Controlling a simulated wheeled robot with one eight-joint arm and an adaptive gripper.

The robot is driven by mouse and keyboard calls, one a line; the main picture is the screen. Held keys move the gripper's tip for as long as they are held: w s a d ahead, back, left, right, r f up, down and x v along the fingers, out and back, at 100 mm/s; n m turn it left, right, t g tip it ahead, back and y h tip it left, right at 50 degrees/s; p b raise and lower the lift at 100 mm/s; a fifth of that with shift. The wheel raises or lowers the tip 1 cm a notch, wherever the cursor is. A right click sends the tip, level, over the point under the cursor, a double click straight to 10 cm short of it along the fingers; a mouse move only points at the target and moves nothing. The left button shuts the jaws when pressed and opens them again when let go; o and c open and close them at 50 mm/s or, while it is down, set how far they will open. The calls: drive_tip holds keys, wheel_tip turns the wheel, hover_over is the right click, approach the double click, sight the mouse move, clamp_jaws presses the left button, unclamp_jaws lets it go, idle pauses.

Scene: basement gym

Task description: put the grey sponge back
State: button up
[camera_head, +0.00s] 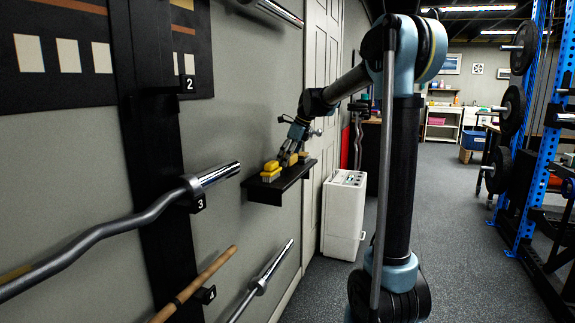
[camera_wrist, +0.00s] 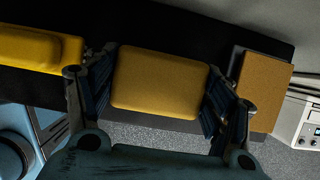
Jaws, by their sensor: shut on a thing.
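My gripper (camera_head: 291,153) is over a black wall shelf (camera_head: 273,190). In the wrist view my gripper (camera_wrist: 160,88) is shut on a block with an ochre-yellow top (camera_wrist: 160,82), its two fingers pressed on the left and right sides. A brighter yellow thing (camera_wrist: 30,48) lies to the left.
In the head view a yellow block (camera_head: 270,174) sits at the shelf's near end. A white cabinet (camera_head: 343,215) stands on the floor beyond the shelf. A blue rack (camera_head: 535,130) stands at right; the grey floor between is clear.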

wheel_tip(320, 180, down, 2)
drive_tip(key=o, duration=1.1)
drive_tip(key=v, duration=1.2)
drive_tip(key=shift+d, duration=0.15)
